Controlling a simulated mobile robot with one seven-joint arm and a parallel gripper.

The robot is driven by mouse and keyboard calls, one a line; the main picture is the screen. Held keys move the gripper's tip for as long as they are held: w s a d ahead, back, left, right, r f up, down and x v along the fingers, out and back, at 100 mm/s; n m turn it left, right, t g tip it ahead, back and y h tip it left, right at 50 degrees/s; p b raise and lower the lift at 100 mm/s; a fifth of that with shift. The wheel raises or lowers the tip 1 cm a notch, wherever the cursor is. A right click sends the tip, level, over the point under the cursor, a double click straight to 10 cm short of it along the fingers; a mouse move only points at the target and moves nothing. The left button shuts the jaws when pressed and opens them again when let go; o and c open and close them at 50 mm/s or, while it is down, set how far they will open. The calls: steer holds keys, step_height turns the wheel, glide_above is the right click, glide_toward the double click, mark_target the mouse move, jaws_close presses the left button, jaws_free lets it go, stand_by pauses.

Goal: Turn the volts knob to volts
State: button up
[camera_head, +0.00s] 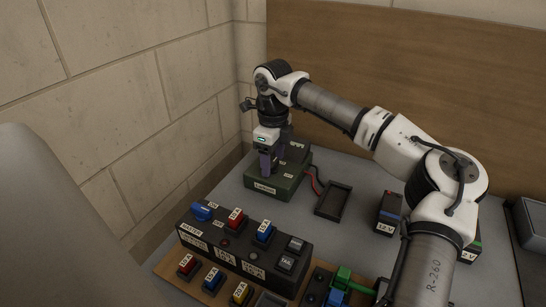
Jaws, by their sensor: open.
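A green box (299,181) with a dark top and a small white front label stands at the back left of the grey bench. Red and dark leads come from its right side. My gripper (271,168) points down over the left part of this box, fingers at or just above its top. The fingers hide that part of the box, and I cannot make out a volts knob there or whether the fingers touch anything. A blue knob (202,212) sits at the left end of a black panel (240,250) in front; its markings are too small to read surely.
The black panel also bears labelled red and blue blocks, and more coloured blocks lie before it. An empty dark tray (333,201) lies right of the green box. A 12 V battery (389,213) stands farther right. Walls close the left and back. My arm spans the right side.

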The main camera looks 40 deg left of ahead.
mark_target(273, 162)
step_height(273, 162, up, 14)
steer(key=b, duration=0.1)
steer(key=shift+b, duration=0.3)
steer(key=shift+f, duration=0.15)
stand_by(0.4)
